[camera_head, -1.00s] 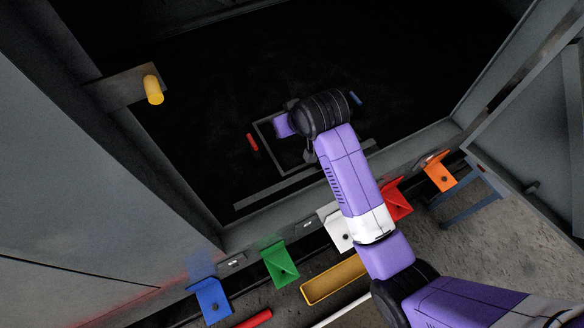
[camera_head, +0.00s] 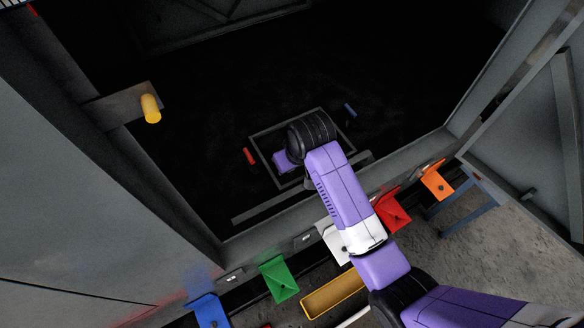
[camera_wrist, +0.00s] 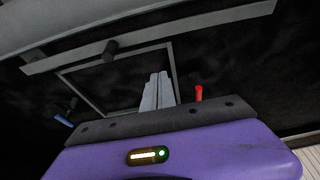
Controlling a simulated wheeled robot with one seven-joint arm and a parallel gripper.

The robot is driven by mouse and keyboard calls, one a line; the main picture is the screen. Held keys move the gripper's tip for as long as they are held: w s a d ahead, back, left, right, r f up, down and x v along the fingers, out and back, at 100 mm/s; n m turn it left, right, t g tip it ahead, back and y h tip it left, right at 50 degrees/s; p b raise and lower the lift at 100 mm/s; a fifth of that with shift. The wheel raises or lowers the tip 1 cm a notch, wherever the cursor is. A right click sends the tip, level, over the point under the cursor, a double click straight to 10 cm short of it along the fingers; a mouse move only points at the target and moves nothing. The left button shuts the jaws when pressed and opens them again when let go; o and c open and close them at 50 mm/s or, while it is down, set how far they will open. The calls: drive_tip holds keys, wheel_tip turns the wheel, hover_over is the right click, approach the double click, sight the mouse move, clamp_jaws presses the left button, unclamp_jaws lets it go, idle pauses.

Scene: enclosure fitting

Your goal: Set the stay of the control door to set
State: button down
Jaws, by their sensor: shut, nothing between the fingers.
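My gripper (camera_wrist: 158,92) is shut and empty; its grey fingers show in the wrist view in front of a dark panel inside a thin grey rectangular frame (camera_wrist: 85,95). In the head view the same frame (camera_head: 262,133) lies in the dark enclosure, with my wrist over its middle and my fingertips hidden. A red peg (camera_head: 249,157) stands at its left and a blue peg (camera_head: 350,110) at its right. In the wrist view the red peg (camera_wrist: 199,93) is right of my fingers and the blue peg (camera_wrist: 63,119) is far left. No part is clearly marked as the stay.
A yellow handle (camera_head: 150,108) is on a grey bracket at the left. Blue (camera_head: 210,312), green (camera_head: 279,279), white (camera_head: 336,243), red (camera_head: 392,212) and orange (camera_head: 436,183) flaps line the near sill. A yellow tray (camera_head: 332,293) lies below. An open grey door (camera_head: 530,150) stands at right.

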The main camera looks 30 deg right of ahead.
drive_tip(key=x, duration=0.7)
drive_tip(key=shift+f, duration=0.2)
drive_tip(key=shift+s+p, duration=0.6)
drive_tip(key=shift+s, duration=1.3)
